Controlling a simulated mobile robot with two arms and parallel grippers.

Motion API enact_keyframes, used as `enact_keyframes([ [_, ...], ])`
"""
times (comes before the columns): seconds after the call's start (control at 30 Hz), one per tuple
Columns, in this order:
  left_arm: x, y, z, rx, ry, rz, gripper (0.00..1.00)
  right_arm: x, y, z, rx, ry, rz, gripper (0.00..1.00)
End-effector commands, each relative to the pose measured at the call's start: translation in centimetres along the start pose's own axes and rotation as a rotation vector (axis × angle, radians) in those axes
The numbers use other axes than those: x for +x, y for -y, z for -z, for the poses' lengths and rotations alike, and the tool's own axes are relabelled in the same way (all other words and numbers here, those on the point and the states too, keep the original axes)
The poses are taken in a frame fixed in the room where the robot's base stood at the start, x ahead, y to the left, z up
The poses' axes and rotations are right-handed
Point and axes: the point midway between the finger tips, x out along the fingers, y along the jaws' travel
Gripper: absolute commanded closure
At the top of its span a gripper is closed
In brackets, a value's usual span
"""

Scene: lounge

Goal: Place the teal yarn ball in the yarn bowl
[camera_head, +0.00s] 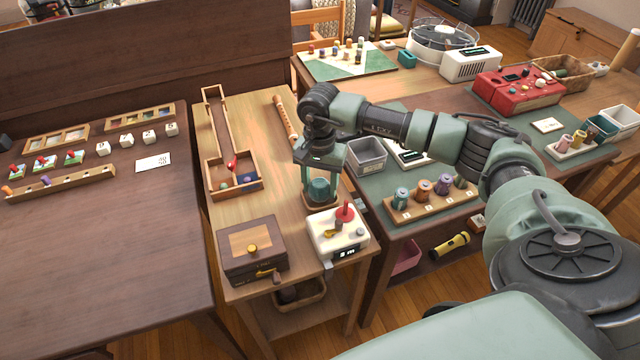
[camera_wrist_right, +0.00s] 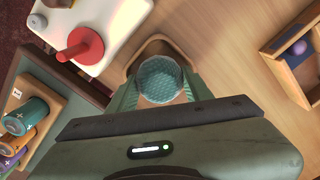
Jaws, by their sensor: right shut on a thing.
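The teal yarn ball (camera_head: 320,190) is between the fingers of my right gripper (camera_head: 319,183), which is shut on it and points down. In the right wrist view the ball (camera_wrist_right: 160,78) sits between the two green fingers. The yarn bowl (camera_head: 322,206), a brown wooden bowl, is directly below the ball on the light wooden table. Its rim (camera_wrist_right: 153,42) curves around the far side of the ball in the wrist view. Fingers and ball hide much of the bowl, and I cannot tell whether the ball touches it. My left gripper is out of view.
A white device with a red knob (camera_head: 338,232) stands close in front of the bowl. A wooden box (camera_head: 252,249) is at the front left, and a long wooden tray (camera_head: 220,150) lies to the left. A grey bin (camera_head: 367,155) and a spool rack (camera_head: 430,204) stand to the right.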

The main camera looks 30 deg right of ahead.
Motion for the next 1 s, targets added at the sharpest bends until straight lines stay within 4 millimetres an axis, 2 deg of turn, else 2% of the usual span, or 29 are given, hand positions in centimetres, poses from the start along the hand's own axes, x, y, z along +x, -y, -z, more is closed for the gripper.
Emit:
enact_keyframes([
  [0.23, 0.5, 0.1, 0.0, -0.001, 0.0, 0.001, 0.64, 0.5, 0.0, 0.0, 0.0, 0.0, 0.0, 0.9],
  [0.27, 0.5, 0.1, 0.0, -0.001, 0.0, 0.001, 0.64, 0.5, 0.0, 0.0, 0.0, 0.001, 0.0, 0.44],
  [0.3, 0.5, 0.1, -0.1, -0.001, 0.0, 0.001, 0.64, 0.5, 0.0, 0.0, 0.0, 0.001, -0.001, 0.33],
  [0.33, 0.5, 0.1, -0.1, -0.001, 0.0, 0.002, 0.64, 0.6, 0.0, 0.0, 0.0, 0.001, -0.001, 0.28],
  [0.83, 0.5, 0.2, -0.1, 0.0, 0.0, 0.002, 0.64, 0.8, -0.3, -0.1, 0.002, 0.004, -0.01, 0.28],
  [1.0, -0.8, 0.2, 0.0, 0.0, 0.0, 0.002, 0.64, -0.5, -0.3, -0.1, 0.002, 0.004, -0.01, 0.28],
])
